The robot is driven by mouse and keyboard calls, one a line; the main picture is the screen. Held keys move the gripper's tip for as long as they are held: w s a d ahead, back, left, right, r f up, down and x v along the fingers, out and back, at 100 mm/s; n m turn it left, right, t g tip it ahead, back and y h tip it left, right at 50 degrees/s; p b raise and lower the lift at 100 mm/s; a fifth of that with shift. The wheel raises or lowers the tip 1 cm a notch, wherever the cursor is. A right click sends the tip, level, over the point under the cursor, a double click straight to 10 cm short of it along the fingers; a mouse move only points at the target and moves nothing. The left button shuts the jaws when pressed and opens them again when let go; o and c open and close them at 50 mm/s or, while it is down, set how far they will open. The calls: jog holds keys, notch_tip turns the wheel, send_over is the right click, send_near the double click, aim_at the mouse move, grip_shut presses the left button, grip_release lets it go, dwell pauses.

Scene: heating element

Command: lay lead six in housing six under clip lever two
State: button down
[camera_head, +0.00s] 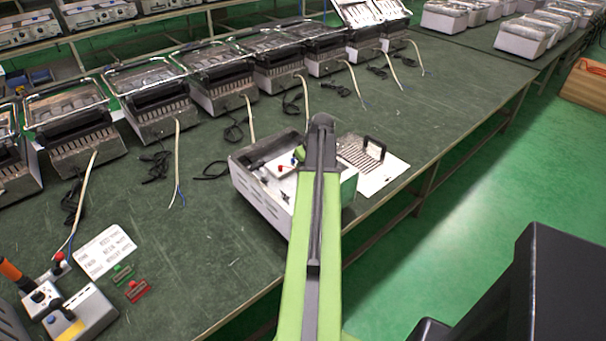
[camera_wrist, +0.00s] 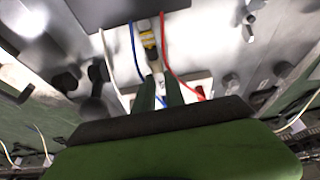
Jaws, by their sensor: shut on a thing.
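An open metal housing (camera_head: 262,200) stands near the table's front edge, partly hidden by my arm. A red knob and a blue knob show inside it. In the wrist view my gripper (camera_wrist: 160,84) points into a metal interior, its two narrow green fingers close together. They are shut on a thin lead, mostly hidden between the tips. A blue lead (camera_wrist: 135,52) runs left of the fingers and a red lead (camera_wrist: 167,60) runs right of them. A yellow and black part (camera_wrist: 149,42) lies just beyond the tips. I cannot read any lead or lever numbers.
A white plate with a slotted grille (camera_head: 372,178) lies right of the housing. Several similar units with pale cords line the table's back. A label card (camera_head: 104,250), green and red blocks and a control box (camera_head: 82,316) lie at lower left.

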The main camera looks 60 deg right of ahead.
jog(key=shift+f, duration=0.5)
jog(key=c, duration=1.8)
grip_release()
jog(key=shift+f, duration=0.1)
jog(key=shift+c, duration=0.2)
jog(key=o, duration=0.4)
jog(key=shift+o, duration=0.2)
jog(key=shift+r+p, duration=0.45)
jog(key=p+v, duration=1)
jog(key=v, duration=0.1)
jog(key=shift+r+p, duration=0.25)
jog(key=shift+p, duration=0.05)
